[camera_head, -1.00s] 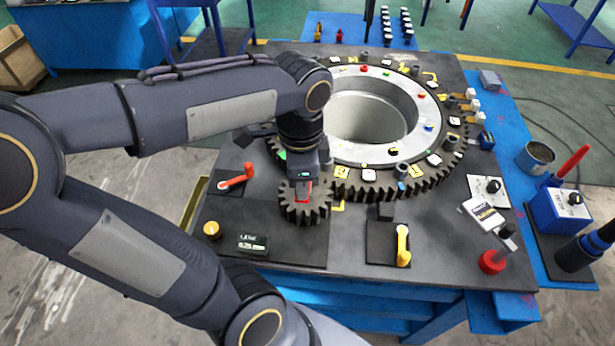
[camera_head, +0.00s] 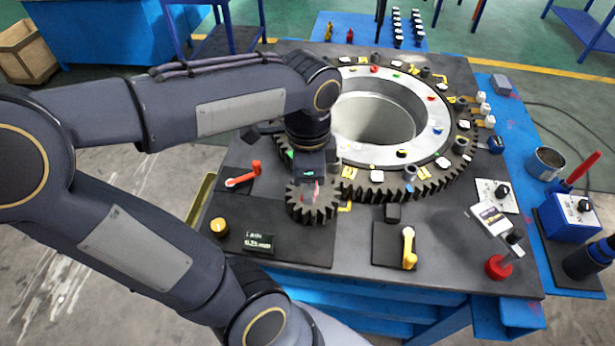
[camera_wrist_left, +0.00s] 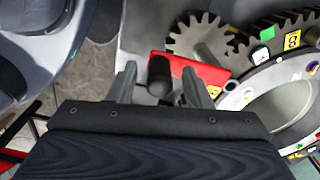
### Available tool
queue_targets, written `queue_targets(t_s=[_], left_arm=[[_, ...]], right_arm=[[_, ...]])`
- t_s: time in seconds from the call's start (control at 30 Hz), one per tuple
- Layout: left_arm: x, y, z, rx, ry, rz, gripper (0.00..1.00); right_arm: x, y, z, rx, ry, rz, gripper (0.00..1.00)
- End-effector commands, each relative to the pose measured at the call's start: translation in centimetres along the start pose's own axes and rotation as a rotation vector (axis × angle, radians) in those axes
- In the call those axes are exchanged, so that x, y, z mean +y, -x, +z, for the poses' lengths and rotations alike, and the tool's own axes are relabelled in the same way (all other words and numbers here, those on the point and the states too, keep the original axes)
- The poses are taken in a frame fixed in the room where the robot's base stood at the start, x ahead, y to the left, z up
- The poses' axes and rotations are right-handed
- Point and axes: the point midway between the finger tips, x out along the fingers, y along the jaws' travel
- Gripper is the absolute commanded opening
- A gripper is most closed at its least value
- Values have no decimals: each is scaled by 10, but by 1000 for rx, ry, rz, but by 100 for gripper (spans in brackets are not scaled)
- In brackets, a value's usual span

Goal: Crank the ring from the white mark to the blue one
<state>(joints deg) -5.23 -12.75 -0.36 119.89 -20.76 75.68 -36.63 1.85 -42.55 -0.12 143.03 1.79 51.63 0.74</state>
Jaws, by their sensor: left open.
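The big toothed ring (camera_head: 440,180) lies flat on the dark plate around a pale metal collar (camera_head: 350,155), with small coloured marks and tags on both. A blue mark (camera_head: 437,130) shows on the right of the collar. A white tag (camera_head: 377,176) shows at the near side. The small gear (camera_head: 312,208) meshes with the ring's near left edge. My left gripper (camera_head: 313,186) points down over it. In the left wrist view, its open fingers (camera_wrist_left: 160,85) stand either side of the black knob (camera_wrist_left: 160,72) on the red crank arm (camera_wrist_left: 205,73). Contact cannot be told.
A red-handled lever (camera_head: 243,176) stands left of the small gear, a yellow-handled one (camera_head: 409,248) to its right. A small display (camera_head: 258,242) and orange knob (camera_head: 218,226) are at front left. A red-based post (camera_head: 499,267) and a metal cup (camera_head: 545,162) are at right.

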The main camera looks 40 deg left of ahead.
Motion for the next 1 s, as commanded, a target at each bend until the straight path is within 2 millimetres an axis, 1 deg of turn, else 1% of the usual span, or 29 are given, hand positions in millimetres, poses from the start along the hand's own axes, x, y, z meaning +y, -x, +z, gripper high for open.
queue_targets(t_s=[0.13, 0.4, 0.5, 0.67, 1.0], left_arm=[[-1, 14, -1, 4, 0, -3, 45], [-1, 59, 0, 3, 0, -3, 45], [0, 70, 0, 1, 0, -1, 45], [0, 78, 0, 0, 0, 0, 45], [0, 78, 0, -1, 0, 0, 45]], right_arm=[[0, 0, 0, 0, 0, 0, 0], [0, 1, 0, 0, 0, 0, 0], [0, 1, 0, 0, 0, 0, 0], [0, 1, 0, 0, 0, 0, 0], [0, 1, 0, 0, 0, 0, 0]])
